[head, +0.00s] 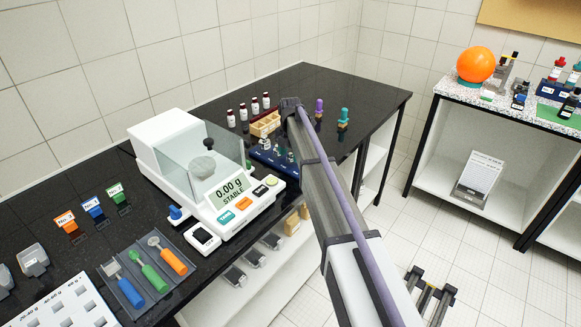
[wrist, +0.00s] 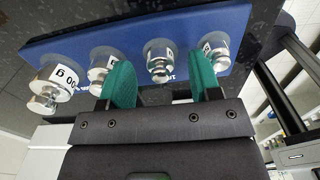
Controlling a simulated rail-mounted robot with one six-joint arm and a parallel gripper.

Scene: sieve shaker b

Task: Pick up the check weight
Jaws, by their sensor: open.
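Several silver knobbed weights stand in a row on a blue tray (wrist: 132,30) in the wrist view. A large one labelled with "00 g" visible (wrist: 50,86) is at the left, then a second weight (wrist: 101,62), a third (wrist: 160,58) and a right one (wrist: 215,50). Which is the check weight I cannot tell. My gripper (wrist: 163,80) is open, its green fingertips to either side of the third weight's line; contact cannot be told. The head view shows the weights (head: 290,156) small on the blue tray (head: 262,153), partly behind my arm.
A balance reading 0.00 g (head: 230,187) stands just left of the tray. A wooden block holder (head: 265,124), small bottles (head: 243,112) and purple and teal items (head: 343,118) are close behind and beside. The black counter's front edge is near.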

